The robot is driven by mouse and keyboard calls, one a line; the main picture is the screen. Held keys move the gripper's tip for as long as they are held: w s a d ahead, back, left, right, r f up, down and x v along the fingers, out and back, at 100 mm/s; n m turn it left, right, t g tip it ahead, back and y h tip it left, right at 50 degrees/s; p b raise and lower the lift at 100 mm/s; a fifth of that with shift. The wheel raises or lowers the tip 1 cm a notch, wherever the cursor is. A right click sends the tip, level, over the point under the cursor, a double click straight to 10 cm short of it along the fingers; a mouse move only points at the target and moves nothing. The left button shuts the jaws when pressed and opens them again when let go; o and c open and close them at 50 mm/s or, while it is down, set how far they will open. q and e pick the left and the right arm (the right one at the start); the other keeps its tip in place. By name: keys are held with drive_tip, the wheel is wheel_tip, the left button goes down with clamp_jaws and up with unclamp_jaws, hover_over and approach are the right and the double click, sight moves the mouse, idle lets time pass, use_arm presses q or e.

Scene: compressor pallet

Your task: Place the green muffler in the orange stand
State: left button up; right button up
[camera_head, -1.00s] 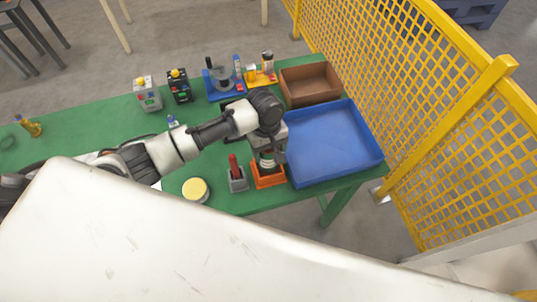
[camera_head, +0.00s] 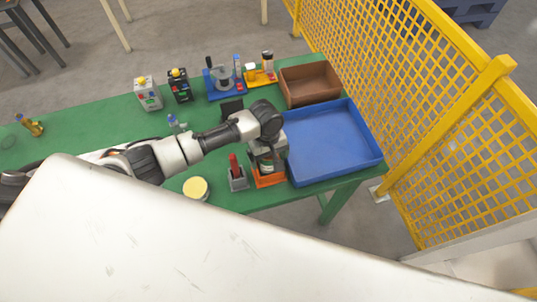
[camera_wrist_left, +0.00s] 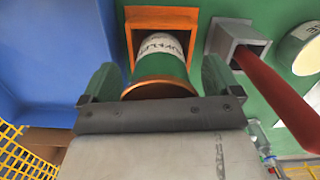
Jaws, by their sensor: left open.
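The green muffler (camera_wrist_left: 163,68), with a white lettered band and a copper-coloured rim, stands inside the square orange stand (camera_wrist_left: 185,20). In the head view the orange stand (camera_head: 270,181) is at the table's front edge, with the muffler (camera_head: 267,168) partly hidden by my arm. My left gripper (camera_head: 268,155) is above the stand. In the left wrist view the left gripper (camera_wrist_left: 160,78) is open, with one finger on each side of the muffler's near end. Contact between fingers and muffler cannot be told. My right gripper is not in view.
The blue tray (camera_head: 330,145) lies right beside the orange stand. A grey holder (camera_head: 238,183) with a red handle and a yellow-topped round item (camera_head: 195,188) stand to its left. A brown box (camera_head: 310,83) is behind, and yellow mesh fencing (camera_head: 400,70) borders the right.

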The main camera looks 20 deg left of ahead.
use_arm(q)
drive_tip(key=shift+r, duration=0.1)
drive_tip(key=r, duration=0.8)
drive_tip(key=w+a+r+b, duration=0.1)
drive_tip(key=r, duration=0.3)
drive_tip(key=shift+w, duration=0.1)
